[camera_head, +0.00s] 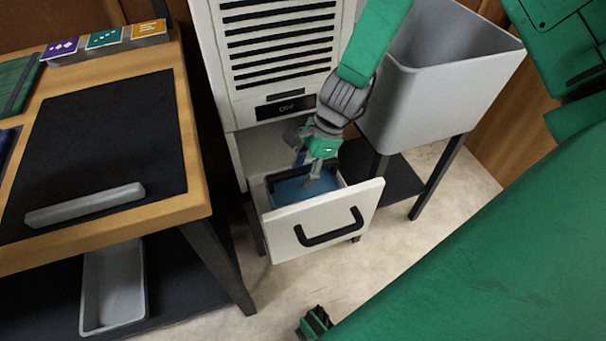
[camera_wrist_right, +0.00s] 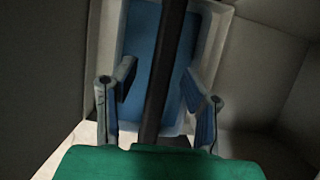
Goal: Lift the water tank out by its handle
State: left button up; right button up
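The water tank (camera_head: 289,192) sits in the pulled-out drawer (camera_head: 280,228) of a white appliance, and its inside looks blue. In the right wrist view the tank (camera_wrist_right: 141,40) has a pale rim, and its dark handle (camera_wrist_right: 172,45) runs lengthwise over the blue. My right gripper (camera_head: 307,176) reaches down from above into the drawer. In the wrist view its two fingers (camera_wrist_right: 159,84) are apart, one on each side of the handle, with visible gaps. In the head view the gripper hides much of the handle.
The appliance (camera_head: 282,62) has a slatted front above the drawer, and the drawer front bears a black pull (camera_head: 330,232). A grey basin (camera_head: 440,95) on a black stand is close on the right. A wooden workbench (camera_head: 190,190) is on the left. Pale floor is free in front.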

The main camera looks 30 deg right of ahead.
jog(key=shift+f, duration=0.25)
jog(key=shift+c, duration=0.4)
grip_shut()
jog(key=shift+w, duration=0.1)
jog(key=shift+r, duration=0.1)
